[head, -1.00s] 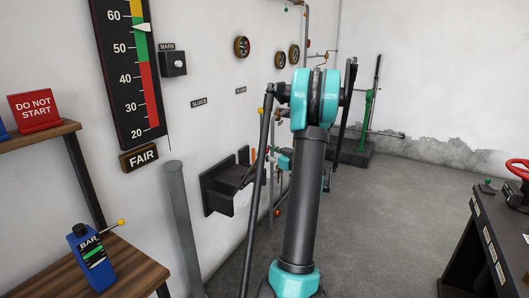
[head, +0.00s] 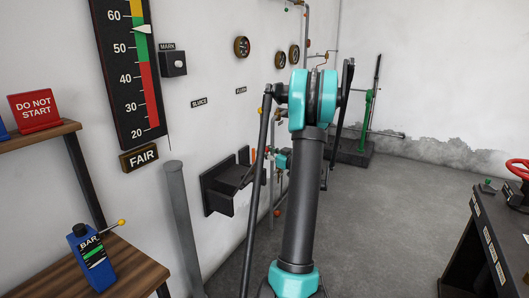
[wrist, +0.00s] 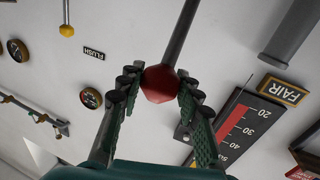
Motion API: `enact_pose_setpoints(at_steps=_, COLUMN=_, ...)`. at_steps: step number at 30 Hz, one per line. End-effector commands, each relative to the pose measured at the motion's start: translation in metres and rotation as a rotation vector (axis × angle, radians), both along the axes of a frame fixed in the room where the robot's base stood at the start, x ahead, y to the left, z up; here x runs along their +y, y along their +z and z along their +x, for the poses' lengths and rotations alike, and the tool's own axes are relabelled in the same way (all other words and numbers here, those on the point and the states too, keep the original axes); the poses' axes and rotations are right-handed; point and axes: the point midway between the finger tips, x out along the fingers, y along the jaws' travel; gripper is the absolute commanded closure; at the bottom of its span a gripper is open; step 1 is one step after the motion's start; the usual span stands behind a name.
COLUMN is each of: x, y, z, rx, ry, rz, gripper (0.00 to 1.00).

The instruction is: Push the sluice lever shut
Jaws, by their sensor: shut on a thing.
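The sluice lever shows in the wrist view as a dark rod (wrist: 181,35) ending in a red faceted knob (wrist: 160,83). My gripper (wrist: 157,88) has a green-padded finger on each side of the knob and is shut on it. In the head view my arm hides the gripper and the red knob. A long dark rod (head: 254,200) slants up beside my arm there; I cannot tell for certain that it is the lever. The SLUICE label (head: 199,103) is on the wall to the left.
A yellow knob (wrist: 67,31) on another rod stands near the FLUSH label (wrist: 94,53). The wall holds a tall gauge (head: 128,75) and several dials. A grey post (head: 182,225) and black wall bracket (head: 216,190) stand left of my arm. A dark bench (head: 480,240) is at right; floor between is clear.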

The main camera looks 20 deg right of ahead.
Motion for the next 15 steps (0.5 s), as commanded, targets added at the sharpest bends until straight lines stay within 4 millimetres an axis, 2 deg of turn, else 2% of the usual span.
enact_pose_setpoints(at_steps=8, x=0.004, y=0.004, z=0.004, rx=0.01, ry=0.002, rz=-0.007, gripper=1.0)
enact_pose_setpoints(at_steps=15, x=0.024, y=0.022, z=0.028, rx=0.073, ry=0.003, rz=-0.059, gripper=1.0)
